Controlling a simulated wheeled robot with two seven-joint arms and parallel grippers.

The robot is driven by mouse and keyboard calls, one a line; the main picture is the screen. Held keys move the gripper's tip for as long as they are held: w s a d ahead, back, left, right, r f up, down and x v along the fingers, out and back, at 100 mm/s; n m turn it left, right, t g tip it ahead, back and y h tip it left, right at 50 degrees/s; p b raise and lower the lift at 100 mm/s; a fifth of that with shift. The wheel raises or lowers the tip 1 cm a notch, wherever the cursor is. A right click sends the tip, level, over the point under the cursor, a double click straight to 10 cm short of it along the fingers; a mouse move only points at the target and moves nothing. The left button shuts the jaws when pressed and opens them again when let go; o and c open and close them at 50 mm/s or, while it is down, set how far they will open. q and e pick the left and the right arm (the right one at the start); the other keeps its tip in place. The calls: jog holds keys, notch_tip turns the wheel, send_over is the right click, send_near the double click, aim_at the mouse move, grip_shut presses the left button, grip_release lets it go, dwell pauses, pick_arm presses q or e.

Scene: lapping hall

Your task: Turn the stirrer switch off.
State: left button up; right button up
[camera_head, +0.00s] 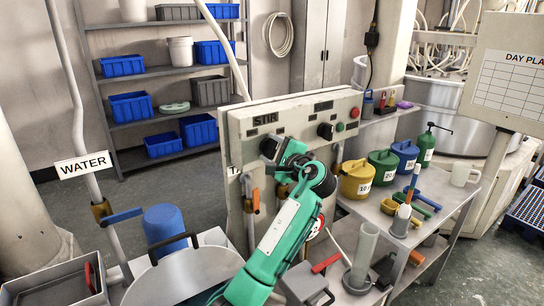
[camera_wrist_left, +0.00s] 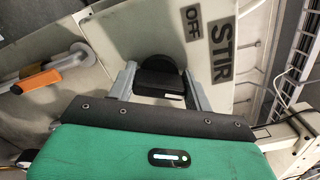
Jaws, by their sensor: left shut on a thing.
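The stirrer switch is a black rotary knob (camera_wrist_left: 158,70) on a pale panel, seen in the left wrist view. Beside it are a STIR label (camera_wrist_left: 233,48) and an OFF label (camera_wrist_left: 194,29). A small white mark shows on the knob's near edge. My left gripper (camera_wrist_left: 160,80) is shut on the knob, one grey finger on each side. In the head view my left gripper (camera_head: 274,149) is at the panel just below the STIR label (camera_head: 265,119) and hides most of the knob. My right gripper is in neither view.
The panel (camera_head: 300,113) also bears another black knob (camera_head: 326,131), a red button (camera_head: 354,113) and a green button (camera_head: 340,127). An orange-handled valve (camera_wrist_left: 38,80) sits beside the switch. A bench with coloured cans (camera_head: 356,180) stands right; a large pan lid (camera_head: 185,275) is in front.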

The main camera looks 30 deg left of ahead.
pick_arm(q)
jog(key=n+b, duration=0.2)
jog(key=n, duration=0.1)
jog(key=shift+f+b, duration=0.3)
jog(key=shift+n+b, duration=0.75)
jog(key=shift+n, duration=0.35)
jog(key=shift+r, duration=0.1)
jog(key=o, duration=1)
